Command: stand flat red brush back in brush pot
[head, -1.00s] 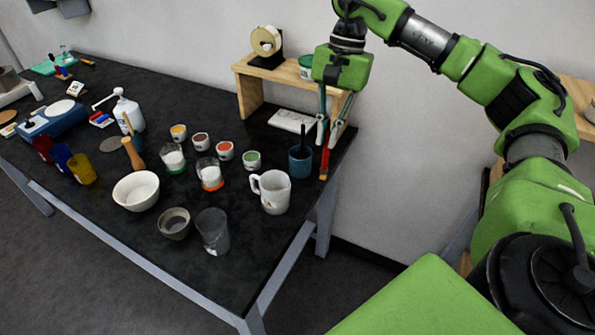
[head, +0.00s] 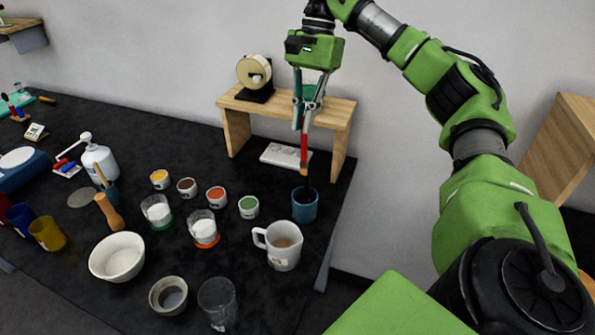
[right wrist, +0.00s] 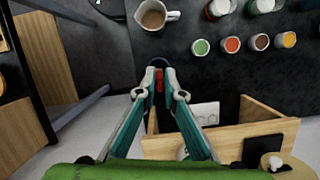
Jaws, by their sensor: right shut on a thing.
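My right gripper (head: 303,122) is shut on the flat red brush (head: 304,150) and holds it upright, with its orange-tan end hanging down. The blue brush pot (head: 305,208) stands on the black table near its right end. The brush's lower end is just above the pot's mouth in the head view; a dark thin thing shows at the mouth, and I cannot tell whether the brush touches it. In the right wrist view the red brush (right wrist: 159,84) shows between the fingertips, and the pot (right wrist: 156,62) is mostly hidden behind them. My left gripper is not in view.
A white mug (head: 284,252) stands left of and in front of the pot. A green paint cup (head: 249,207) stands further left. A wooden shelf (head: 341,117) with a tape dispenser (head: 254,75) stands behind. The table's right edge is close to the pot.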

